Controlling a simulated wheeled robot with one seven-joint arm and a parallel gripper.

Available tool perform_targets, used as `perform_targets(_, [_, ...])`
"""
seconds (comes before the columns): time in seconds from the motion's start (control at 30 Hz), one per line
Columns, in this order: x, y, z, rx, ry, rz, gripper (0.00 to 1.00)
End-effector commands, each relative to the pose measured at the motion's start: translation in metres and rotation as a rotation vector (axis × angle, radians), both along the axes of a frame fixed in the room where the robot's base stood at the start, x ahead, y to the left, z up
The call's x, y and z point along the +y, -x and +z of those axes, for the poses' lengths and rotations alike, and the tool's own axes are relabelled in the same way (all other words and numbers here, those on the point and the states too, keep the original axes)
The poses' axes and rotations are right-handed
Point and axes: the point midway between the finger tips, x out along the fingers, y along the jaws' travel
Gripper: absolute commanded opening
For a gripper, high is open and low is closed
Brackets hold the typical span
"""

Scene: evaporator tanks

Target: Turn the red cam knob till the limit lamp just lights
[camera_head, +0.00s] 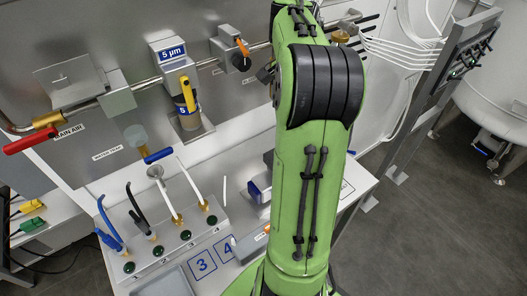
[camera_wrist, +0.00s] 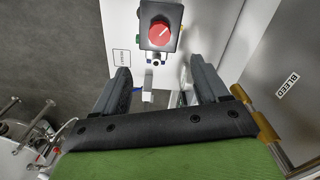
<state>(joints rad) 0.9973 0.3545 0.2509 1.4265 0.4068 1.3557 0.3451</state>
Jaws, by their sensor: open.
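The red cam knob (camera_wrist: 160,34) shows at the top of the wrist view, round with a pale pointer line, on a dark box (camera_wrist: 147,12). My gripper (camera_wrist: 160,70) is open, one finger to the left and one to the right, with nothing held between them. The knob lies beyond the fingertips, higher in the picture and apart from them. A small label (camera_wrist: 121,56) is left of the box; its text is too small to read. I cannot make out the limit lamp or whether it is lit. In the head view my arm hides the gripper, and the knob is not visible.
A bench below holds several hose fittings (camera_head: 180,225). A BLEED label (camera_wrist: 288,87) is right in the wrist view.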

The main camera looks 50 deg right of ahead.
Motion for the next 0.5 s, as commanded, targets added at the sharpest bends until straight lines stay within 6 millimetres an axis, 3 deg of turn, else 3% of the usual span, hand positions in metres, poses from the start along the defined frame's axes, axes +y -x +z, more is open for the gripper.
perform_targets(0.5, [0.001,0.0,-0.119,0.002,-0.002,0.004,0.74])
